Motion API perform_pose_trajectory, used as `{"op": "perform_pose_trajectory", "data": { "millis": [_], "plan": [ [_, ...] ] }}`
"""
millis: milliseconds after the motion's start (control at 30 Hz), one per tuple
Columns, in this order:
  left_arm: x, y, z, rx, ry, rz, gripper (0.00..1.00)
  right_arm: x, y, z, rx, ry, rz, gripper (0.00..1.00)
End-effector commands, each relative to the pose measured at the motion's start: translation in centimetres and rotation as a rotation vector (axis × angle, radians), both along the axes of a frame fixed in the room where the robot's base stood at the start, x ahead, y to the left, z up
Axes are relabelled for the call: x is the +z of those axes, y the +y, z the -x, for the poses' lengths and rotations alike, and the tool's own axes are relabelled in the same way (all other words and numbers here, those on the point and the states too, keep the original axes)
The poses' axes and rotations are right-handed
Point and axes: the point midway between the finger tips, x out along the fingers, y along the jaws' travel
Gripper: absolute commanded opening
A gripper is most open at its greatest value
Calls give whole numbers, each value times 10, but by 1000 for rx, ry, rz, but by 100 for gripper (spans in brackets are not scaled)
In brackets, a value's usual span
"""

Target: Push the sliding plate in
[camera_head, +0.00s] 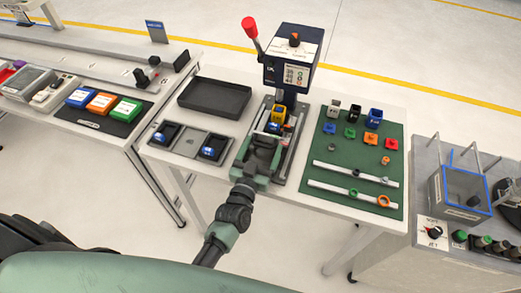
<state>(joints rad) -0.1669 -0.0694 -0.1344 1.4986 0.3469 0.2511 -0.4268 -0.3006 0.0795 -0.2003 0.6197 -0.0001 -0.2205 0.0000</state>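A press-like machine (291,62) with a dark blue head and a red-knobbed lever stands at the back of the white table. A dark slide base (284,165) runs from under its head toward me. A yellow block (278,117) and a small blue part sit on the slide under the head; I cannot clearly tell the sliding plate from its base. My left gripper (265,142), grey-green, reaches over the front of the slide, just in front of the yellow block, and hides part of it. Its fingers are too small to read, and contact is unclear. My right gripper is out of view.
A black tray (214,86) and small dark bins (167,134) lie left of the slide. A green mat (340,142) with several coloured parts and two rails lies right. Another bench (97,138) stands left, and a grey control station (440,232) stands right.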

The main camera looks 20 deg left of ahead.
Motion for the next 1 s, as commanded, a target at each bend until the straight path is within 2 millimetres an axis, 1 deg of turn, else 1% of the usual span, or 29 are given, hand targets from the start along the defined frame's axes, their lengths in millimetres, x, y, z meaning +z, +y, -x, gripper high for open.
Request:
{"op": "perform_pose_trajectory", "data": {
  "millis": [233,333,467,600,700,833,1000],
  "plan": [
    [0,1,1,2,0,0,78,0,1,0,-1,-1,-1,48],
    [-2,1,5,2,1,0,78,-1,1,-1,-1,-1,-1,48],
    [-4,1,23,1,3,0,78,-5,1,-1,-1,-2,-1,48],
    [-4,2,48,0,3,-1,78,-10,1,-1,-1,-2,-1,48],
    [-4,2,63,0,3,-1,78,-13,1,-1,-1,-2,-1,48],
    [-2,2,74,0,2,0,78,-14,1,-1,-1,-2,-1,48],
    [-1,2,77,0,0,0,78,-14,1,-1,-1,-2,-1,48]
  ]
}}
